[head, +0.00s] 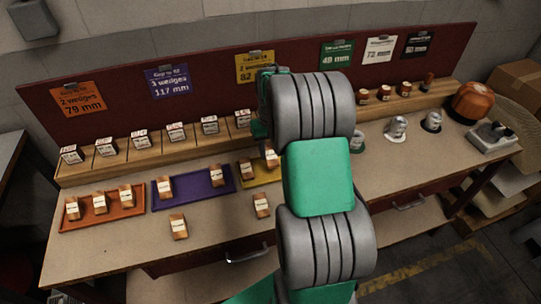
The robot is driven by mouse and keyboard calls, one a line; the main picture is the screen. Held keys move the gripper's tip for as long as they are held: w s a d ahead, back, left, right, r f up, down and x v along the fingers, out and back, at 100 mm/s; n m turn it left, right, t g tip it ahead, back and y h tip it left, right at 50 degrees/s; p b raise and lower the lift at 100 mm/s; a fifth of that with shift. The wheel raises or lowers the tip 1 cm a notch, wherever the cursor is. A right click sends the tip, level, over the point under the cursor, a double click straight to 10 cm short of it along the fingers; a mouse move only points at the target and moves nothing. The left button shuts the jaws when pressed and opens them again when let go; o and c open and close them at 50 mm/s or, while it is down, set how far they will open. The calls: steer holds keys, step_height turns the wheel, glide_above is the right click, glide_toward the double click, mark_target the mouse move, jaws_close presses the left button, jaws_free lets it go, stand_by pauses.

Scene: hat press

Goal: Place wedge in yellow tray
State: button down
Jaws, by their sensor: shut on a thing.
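The yellow tray (263,179) lies on the bench, its right part hidden behind my arm. One wood-coloured wedge with a white label (246,169) sits at its left end. My gripper (267,144) points down over the tray, mostly hidden by my arm. It is shut on another labelled wedge (271,157), at the tray's back side. I cannot tell whether this wedge touches the tray. Two loose wedges lie on the bench: one in front of the yellow tray (261,206), one in front of the purple tray (179,227).
The purple tray (192,191) holds two wedges and the orange tray (80,221) holds three. A back shelf (88,165) carries several labelled blocks. Signs hang on the red board (212,87). An orange hat form (472,101) and small metal pieces (397,127) stand at the right.

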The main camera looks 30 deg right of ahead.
mark_target(270, 157)
steer(key=shift+w+d+f, duration=0.15)
steer(key=shift+w+f, duration=0.05)
steer(key=shift+f, duration=0.1)
steer(key=shift+w+f+p, duration=0.1)
steer(key=shift+f+p, duration=0.4)
steer(key=shift+f, duration=1.2)
steer(key=shift+f, duration=0.1)
steer(key=c, duration=0.9)
jaws_free()
